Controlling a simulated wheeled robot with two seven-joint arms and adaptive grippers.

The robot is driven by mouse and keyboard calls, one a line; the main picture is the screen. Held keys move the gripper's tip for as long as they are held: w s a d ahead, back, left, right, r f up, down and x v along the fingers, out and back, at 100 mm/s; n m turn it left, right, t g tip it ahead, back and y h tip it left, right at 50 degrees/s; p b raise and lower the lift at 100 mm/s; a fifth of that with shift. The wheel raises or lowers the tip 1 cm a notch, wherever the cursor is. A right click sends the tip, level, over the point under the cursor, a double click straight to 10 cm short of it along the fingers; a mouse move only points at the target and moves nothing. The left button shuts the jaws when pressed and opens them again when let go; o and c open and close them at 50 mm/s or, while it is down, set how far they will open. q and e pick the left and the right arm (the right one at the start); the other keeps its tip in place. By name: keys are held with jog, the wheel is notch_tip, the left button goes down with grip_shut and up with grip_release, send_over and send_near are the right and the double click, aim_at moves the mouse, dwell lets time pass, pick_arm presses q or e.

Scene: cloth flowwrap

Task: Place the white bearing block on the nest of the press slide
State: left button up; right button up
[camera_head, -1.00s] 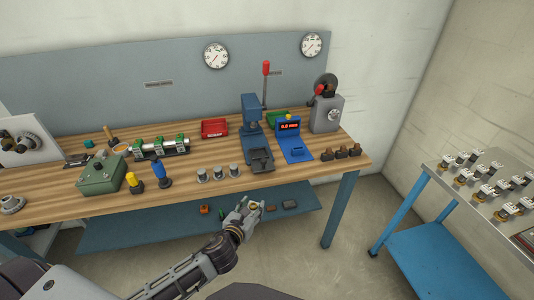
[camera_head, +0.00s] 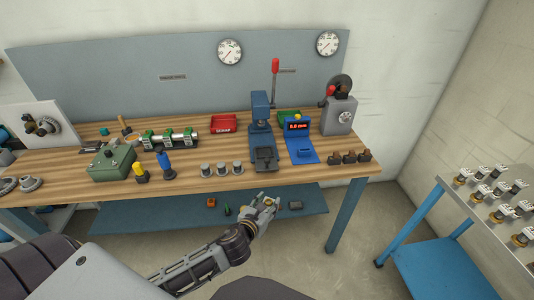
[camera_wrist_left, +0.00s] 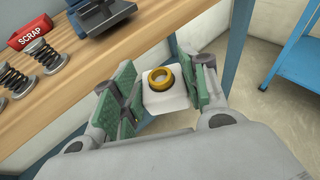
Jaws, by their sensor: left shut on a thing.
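My left gripper (camera_head: 265,205) is in front of the bench's front edge, below the tabletop level in the head view. It is shut on the white bearing block (camera_wrist_left: 157,95), which shows between the green finger pads in the left wrist view. A brass ring (camera_wrist_left: 160,79) sits in the block's top. In the head view the block is mostly hidden by the fingers. The blue press (camera_head: 261,110) with a red-knobbed lever stands on the bench, and its dark slide (camera_head: 264,158) lies at the front, beyond the gripper. No part of the nest shows clearly. My right gripper is not in view.
Right of the press is a blue gauge stand (camera_head: 300,150). Left of it stand several springs (camera_head: 221,169) and a red scrap bin (camera_head: 223,123). Dark blocks (camera_head: 350,158) sit at the bench's right end. A blue trolley (camera_head: 440,262) with parts stands at the right.

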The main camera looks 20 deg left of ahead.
pick_arm(q)
jog(key=shift+w+d+r, duration=0.15)
jog(key=shift+d, duration=0.05)
jog(key=shift+a+r+p, duration=0.1)
jog(key=shift+r+p, duration=0.15)
jog(key=shift+p, duration=0.15)
jog(key=shift+r, duration=0.2)
jog(key=shift+w+d+r, duration=0.1)
jog(key=shift+d+r, duration=0.05)
jog(key=shift+d, duration=0.4)
jog(key=shift+w+d+r+h, duration=0.15)
jog(key=shift+d+h, duration=0.25)
jog(key=shift+d, duration=0.45)
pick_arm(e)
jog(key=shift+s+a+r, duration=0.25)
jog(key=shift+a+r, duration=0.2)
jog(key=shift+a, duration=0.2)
pick_arm(q)
jog(key=shift+a, duration=0.2)
